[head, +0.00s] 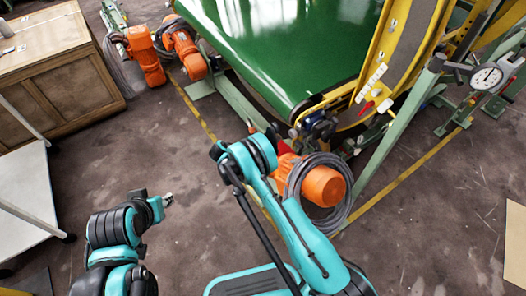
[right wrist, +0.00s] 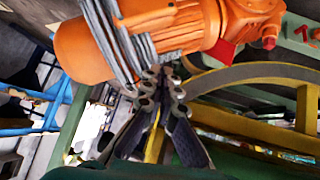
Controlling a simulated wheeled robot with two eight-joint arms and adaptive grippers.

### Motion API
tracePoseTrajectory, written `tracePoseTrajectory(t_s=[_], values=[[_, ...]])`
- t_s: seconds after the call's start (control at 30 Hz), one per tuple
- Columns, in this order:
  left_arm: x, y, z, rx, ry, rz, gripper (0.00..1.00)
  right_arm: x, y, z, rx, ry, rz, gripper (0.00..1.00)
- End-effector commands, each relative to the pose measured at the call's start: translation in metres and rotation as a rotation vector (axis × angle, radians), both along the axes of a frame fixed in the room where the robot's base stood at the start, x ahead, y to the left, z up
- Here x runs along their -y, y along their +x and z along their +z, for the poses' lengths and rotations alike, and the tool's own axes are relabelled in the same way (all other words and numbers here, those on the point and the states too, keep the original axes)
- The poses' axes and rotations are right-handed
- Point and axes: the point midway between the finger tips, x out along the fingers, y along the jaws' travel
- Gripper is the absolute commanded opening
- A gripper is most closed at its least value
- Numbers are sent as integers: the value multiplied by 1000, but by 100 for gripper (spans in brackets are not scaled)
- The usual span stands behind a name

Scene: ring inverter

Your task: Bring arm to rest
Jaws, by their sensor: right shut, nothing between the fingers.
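My right arm (head: 290,225) is teal and reaches up from the bottom of the head view, bent at its top beside the green machine. My right gripper (right wrist: 163,76) shows in the right wrist view with its two dark fingers together and nothing between them. Its tips appear just below an orange motor (right wrist: 192,20) with grey cable; I cannot tell the exact gap. In the head view the right fingers are hidden or too small to make out. My left arm (head: 112,228) is folded at lower left, and its small end (head: 167,199) points right. Its fingers are unclear.
A green-topped machine (head: 285,45) with a yellow curved frame (head: 400,50) fills the top. An orange motor (head: 323,186) with coiled cable sits right beside my right arm. A wooden cabinet (head: 60,65) and pale table (head: 22,180) stand left. Floor at lower right is mostly clear.

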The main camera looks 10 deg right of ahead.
Motion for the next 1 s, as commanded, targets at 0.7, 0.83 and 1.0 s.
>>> tracePoseTrajectory(t_s=[0.7, 0.83, 1.0], values=[[0, 0, 0, 0, 0, 0, 33, 9, 8, 164, -152, 183, 326, 0], [0, 0, 0, 0, 0, 0, 33, 14, -10, 216, -185, 239, 456, 0], [0, 0, 0, 0, 0, 0, 33, 19, -45, 274, -205, 295, 626, 0]])
